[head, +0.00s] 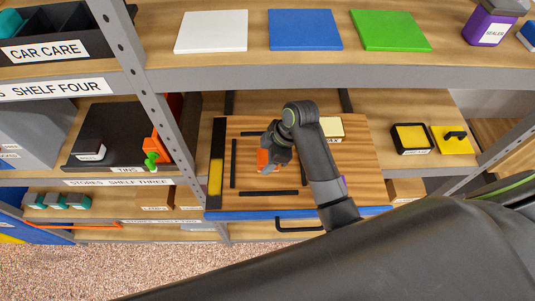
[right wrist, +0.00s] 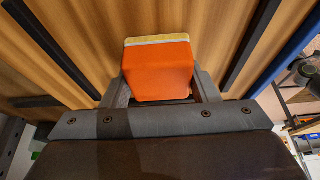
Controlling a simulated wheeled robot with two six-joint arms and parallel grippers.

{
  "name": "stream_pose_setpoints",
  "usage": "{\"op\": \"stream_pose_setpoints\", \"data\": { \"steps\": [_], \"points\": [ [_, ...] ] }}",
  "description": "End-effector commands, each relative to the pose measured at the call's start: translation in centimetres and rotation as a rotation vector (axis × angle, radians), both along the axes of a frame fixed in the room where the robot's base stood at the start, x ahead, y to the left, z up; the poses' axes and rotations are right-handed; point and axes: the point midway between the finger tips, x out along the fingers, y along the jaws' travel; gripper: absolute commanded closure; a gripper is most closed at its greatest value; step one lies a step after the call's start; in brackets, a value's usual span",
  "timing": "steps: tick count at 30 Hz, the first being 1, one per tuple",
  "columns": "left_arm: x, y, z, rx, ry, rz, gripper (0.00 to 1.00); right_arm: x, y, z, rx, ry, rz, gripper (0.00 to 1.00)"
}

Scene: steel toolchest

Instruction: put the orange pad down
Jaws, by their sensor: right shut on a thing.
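The orange pad (right wrist: 158,72) fills the middle of the right wrist view, with a pale yellow and white layer along its far edge. It sits between the fingers of my right gripper (right wrist: 162,88), which is shut on it. In the head view the pad (head: 263,159) shows as a small orange patch at my right gripper (head: 268,163). It is over the wooden top (head: 350,185), within an area edged by black strips (head: 270,192). I cannot tell whether the pad touches the wood. My left gripper is out of view.
A pale yellow-topped tin (head: 330,127) stands right of the wrist on the wooden top. A long black tray (head: 217,140) with a yellow piece lies along its left edge. Steel shelves surround the top; white, blue and green panels (head: 390,31) lie on the shelf above.

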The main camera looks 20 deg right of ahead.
Motion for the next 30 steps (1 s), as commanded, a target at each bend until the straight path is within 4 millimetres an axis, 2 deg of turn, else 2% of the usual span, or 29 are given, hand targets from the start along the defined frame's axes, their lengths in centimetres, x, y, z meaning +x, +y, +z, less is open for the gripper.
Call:
{"op": "stream_pose_setpoints", "data": {
  "steps": [7, 8, 12, 23, 26, 30],
  "points": [
    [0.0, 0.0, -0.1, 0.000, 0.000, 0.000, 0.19, 0.0, 0.0, -0.3, 0.001, 0.000, 0.000, 0.73],
    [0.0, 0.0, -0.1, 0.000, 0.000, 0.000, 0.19, 0.0, 0.0, -0.2, 0.001, -0.001, 0.000, 0.42],
    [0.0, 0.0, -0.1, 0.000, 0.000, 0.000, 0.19, 0.0, 0.0, -0.2, 0.001, 0.000, 0.000, 0.24],
    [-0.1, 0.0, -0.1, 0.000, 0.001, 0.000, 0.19, 0.0, -0.1, 0.2, 0.000, -0.001, 0.000, 0.24],
    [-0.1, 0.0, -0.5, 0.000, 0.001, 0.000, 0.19, 0.0, -0.5, 1.0, 0.001, -0.005, 0.000, 0.24],
    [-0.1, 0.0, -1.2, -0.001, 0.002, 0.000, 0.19, -0.2, -1.5, 3.3, -0.003, -0.009, -0.001, 0.24]
  ]
}}
